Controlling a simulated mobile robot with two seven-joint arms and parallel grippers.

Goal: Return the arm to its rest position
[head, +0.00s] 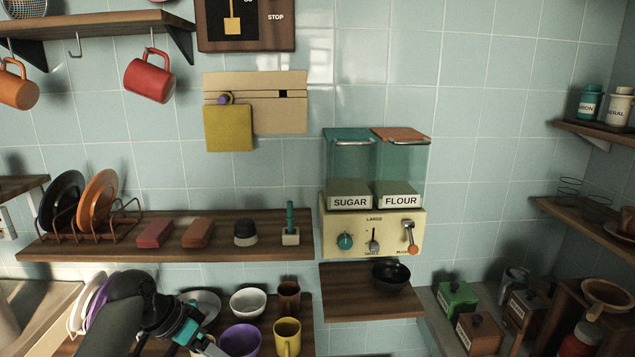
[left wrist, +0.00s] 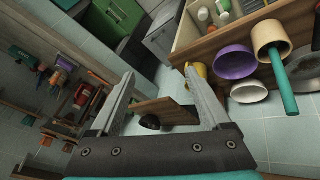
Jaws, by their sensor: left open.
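My left arm comes in from the lower left in the head view, and its gripper (head: 205,343) is over the lower shelf with the bowls and mugs. In the left wrist view the two fingers of the left gripper (left wrist: 162,95) are spread wide apart, with nothing held between them. My right gripper is in neither view.
The lower shelf bears a purple bowl (head: 240,340), a white bowl (head: 248,302), a yellow mug (head: 287,337) and a brown cup (head: 289,295). A dark bowl (head: 390,275) sits under the sugar and flour dispenser (head: 372,225). Wooden shelves (head: 170,243) jut from the tiled wall.

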